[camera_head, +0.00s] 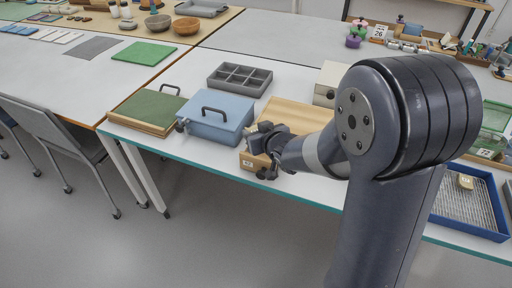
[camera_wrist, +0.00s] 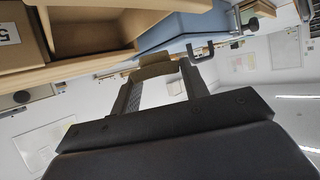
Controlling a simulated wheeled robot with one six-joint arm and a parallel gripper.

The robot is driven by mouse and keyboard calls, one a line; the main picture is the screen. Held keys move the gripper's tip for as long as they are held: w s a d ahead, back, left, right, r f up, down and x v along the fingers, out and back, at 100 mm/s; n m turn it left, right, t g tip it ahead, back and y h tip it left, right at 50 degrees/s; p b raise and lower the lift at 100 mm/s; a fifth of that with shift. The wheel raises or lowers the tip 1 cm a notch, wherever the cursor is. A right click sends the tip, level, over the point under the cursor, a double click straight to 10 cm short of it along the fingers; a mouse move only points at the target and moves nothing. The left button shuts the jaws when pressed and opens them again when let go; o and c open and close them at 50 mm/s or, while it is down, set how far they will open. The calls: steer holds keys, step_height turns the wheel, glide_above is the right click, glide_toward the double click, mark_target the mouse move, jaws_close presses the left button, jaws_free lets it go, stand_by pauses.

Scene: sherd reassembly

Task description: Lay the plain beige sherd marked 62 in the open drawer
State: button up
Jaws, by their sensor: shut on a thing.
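My gripper (camera_head: 262,142) is at the front of the wooden drawer cabinet (camera_head: 295,115) on the near table. In the wrist view my gripper (camera_wrist: 160,86) is shut on a plain beige-brown sherd (camera_wrist: 156,66), held between the fingertips; no mark can be read on it. The open drawer (camera_head: 250,163) sticks out at the cabinet's front left with a small number label. In the wrist view the wooden drawer (camera_wrist: 95,30) shows at the upper left, beyond and to the side of the sherd. My gripper hides part of the drawer in the head view.
A blue box (camera_head: 215,118) with a dark handle stands just left of the cabinet. A green-topped board (camera_head: 148,108) and a grey divided tray (camera_head: 240,79) are nearby. A blue tray (camera_head: 440,215) at right has a mesh and a small tan piece (camera_head: 465,182).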

step_height(320, 180, down, 4)
steer(key=shift+f+b, duration=0.2)
steer(key=shift+b, duration=0.3)
steer(key=shift+r, duration=0.1)
steer(key=shift+f+b, duration=0.45)
steer(key=shift+f, duration=0.05)
steer(key=o, duration=0.7)
steer(key=shift+s+d+f, duration=0.1)
steer(key=shift+s, duration=0.05)
steer(key=shift+r+p, duration=0.4)
steer(key=shift+p, duration=0.15)
steer(key=shift+s+d+r, duration=0.15)
steer(key=shift+s+r, duration=0.05)
steer(key=shift+s, duration=0.05)
steer(key=p+v, duration=0.1)
steer(key=v, duration=1)
steer(key=shift+r+p, duration=0.2)
steer(key=shift+p, duration=0.1)
